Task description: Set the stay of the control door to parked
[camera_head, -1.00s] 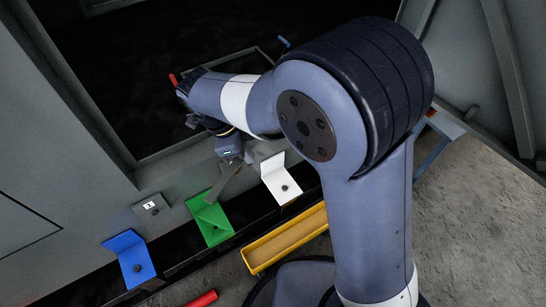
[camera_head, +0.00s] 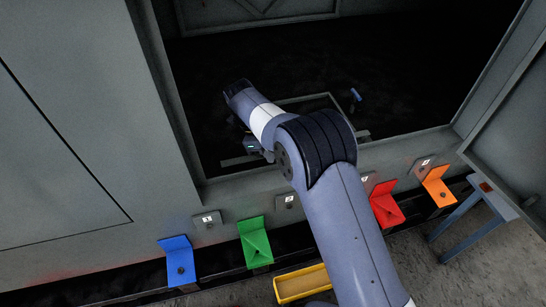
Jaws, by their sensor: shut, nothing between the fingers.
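My arm reaches over the sill into the dark opening of a grey enclosure. My gripper (camera_head: 252,147) shows only in part beside the wrist, above the front of the opening; it is shut and appears empty, and its fingertips are hard to make out. A grey door panel (camera_head: 515,135) stands open at the right edge. I cannot tell for sure which part is its stay. A small blue-ended piece (camera_head: 356,95) stands inside the opening, right of my wrist, apart from the gripper. A thin rectangular frame (camera_head: 315,97) lies behind my arm, partly hidden.
Blue (camera_head: 177,255), green (camera_head: 254,240), red (camera_head: 385,205) and orange (camera_head: 437,187) angled brackets line the front rail, with small label plates above. A yellow tray (camera_head: 302,283) lies below. A blue-grey stand (camera_head: 470,222) is at right. My arm hides the middle of the rail.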

